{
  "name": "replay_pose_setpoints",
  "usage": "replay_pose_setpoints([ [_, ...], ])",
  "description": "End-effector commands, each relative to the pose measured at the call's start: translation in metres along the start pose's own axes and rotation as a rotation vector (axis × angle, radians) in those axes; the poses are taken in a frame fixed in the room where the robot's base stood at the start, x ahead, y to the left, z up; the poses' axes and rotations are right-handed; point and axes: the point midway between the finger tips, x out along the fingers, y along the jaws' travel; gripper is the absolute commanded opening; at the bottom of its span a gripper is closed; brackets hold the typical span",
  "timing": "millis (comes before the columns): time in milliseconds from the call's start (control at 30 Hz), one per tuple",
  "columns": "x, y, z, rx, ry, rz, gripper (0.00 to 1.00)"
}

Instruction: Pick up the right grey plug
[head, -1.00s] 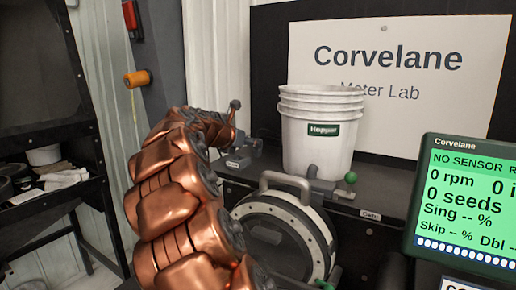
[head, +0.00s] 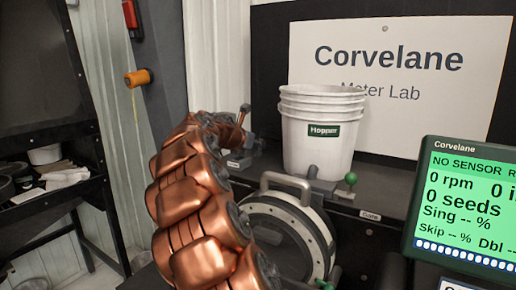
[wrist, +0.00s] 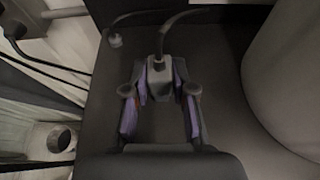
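A grey plug (wrist: 160,78) with a dark cable rising from its far end is in the middle of the wrist view. My gripper (wrist: 161,88) has its two fingers with purple pads on either side of the plug's body. The fingertips are very close to its sides, and I cannot tell whether they press on it. To its left a smaller pale grey connector (wrist: 115,40) sits at the end of another cable. In the head view my copper arm hides most of the gripper, and grey parts (head: 245,152) show just past it on the bench.
A white hopper bucket (head: 318,140) stands on the dark bench right of my arm. A round meter housing with a grey handle (head: 287,182) is in front of it. A green display (head: 465,200) is at the right. A dark shelf (head: 60,190) stands at the left.

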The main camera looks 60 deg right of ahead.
Motion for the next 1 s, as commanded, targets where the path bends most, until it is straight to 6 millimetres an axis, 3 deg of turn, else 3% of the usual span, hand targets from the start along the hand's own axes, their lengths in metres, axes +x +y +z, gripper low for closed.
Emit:
replay_pose_setpoints([
  [200, 0.0, 0.0, 0.0, 0.0, 0.0, 0.0, 0.0],
  [567, -0.003, 0.002, 0.005, 0.0, 0.0, 0.003, 0.0],
  [1000, -0.028, 0.002, 0.066, 0.003, -0.003, 0.006, 0.0],
])
